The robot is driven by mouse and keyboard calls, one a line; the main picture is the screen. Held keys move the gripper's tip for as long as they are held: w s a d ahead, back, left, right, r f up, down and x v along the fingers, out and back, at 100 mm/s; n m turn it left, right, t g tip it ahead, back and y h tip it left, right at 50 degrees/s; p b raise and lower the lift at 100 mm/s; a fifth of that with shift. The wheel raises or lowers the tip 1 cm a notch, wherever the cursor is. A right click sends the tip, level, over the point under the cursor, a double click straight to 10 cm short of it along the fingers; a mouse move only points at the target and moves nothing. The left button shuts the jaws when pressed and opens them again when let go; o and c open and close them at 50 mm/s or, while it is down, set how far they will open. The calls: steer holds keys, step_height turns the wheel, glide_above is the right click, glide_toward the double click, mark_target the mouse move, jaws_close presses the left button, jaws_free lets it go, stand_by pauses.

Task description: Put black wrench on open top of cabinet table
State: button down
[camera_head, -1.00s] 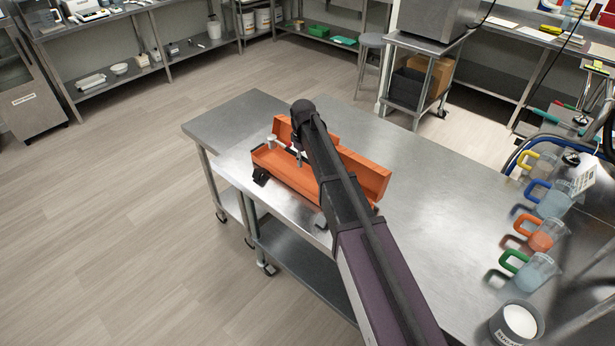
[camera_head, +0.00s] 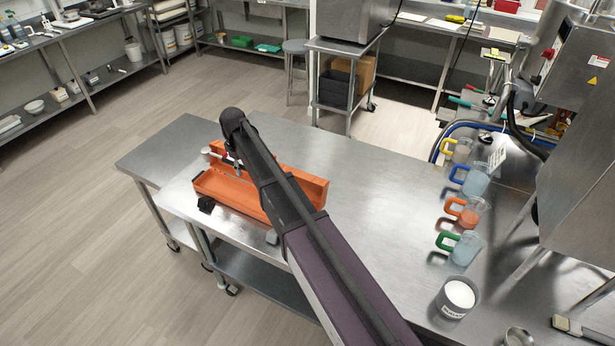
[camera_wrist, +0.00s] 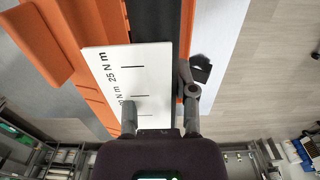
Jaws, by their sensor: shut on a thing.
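My gripper (camera_head: 237,168) is over the orange case in the head view. I take this to be part of the black wrench (camera_wrist: 112,72), held between the fingers; the grip itself is partly hidden. A dark band runs beyond the plate. A grey rounded piece lies by the right finger. The open orange case (camera_head: 300,183) sits on a steel table (camera_head: 370,195). I cannot tell which surface is the cabinet table's open top.
Several handled jugs (camera_head: 468,212) and a white-filled container (camera_head: 457,297) stand along the table's right side. The table between case and jugs is clear. A steel machine (camera_head: 585,150) stands at right.

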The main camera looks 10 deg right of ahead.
steer(key=shift+r+p, duration=0.95)
steer(key=shift+r, duration=0.45)
steer(key=shift+s, duration=0.15)
